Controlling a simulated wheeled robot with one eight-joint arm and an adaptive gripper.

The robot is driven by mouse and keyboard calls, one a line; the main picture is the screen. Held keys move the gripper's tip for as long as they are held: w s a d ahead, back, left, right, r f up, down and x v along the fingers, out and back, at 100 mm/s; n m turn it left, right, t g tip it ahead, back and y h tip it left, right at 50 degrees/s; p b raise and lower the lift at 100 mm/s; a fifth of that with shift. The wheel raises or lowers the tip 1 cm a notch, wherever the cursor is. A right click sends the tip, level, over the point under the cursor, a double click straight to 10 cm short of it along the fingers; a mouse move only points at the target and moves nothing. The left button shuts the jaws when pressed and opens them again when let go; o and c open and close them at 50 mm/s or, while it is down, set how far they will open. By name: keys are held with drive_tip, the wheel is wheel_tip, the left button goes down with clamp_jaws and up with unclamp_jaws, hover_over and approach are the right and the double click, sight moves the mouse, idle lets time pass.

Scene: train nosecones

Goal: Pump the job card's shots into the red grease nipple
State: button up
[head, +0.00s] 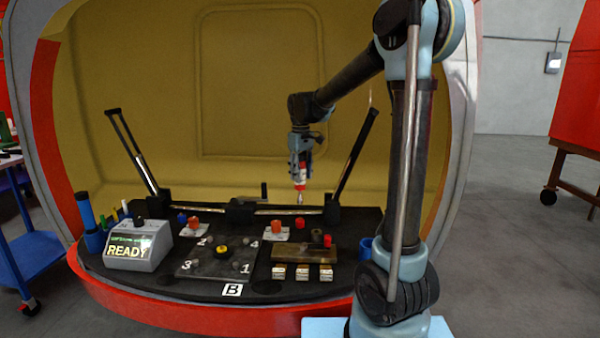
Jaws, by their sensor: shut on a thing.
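My gripper (300,167) points down above the right rear of the black deck (167,286). It is shut on a small red-and-white grease tool (300,180) with a pale nozzle pointing down, which hangs clear of the deck. A small red part (327,241) stands on the brownish block at right; I cannot tell whether it is the red grease nipple. Orange-red pieces sit on a white pad at the rear middle (280,223) and at the rear left (193,222). A card marked B (231,290) lies at the front; no shot count is readable.
A grey box with a screen reading READY (140,246) stands at left, beside blue cylinders (86,212). A dark plate numbered 1 to 4 (215,270) is in the middle. Small labelled blocks (301,273) stand before the brownish block (290,254). Slanted bars (358,150) rise behind.

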sight(301, 188)
drive_tip(key=shift+w, duration=0.1)
idle(0.3)
drive_tip(key=shift+f, duration=0.1)
drive_tip(key=shift+s+f, duration=0.2)
drive_tip(key=shift+f, duration=3)
drive_tip(key=shift+r, duration=2.75)
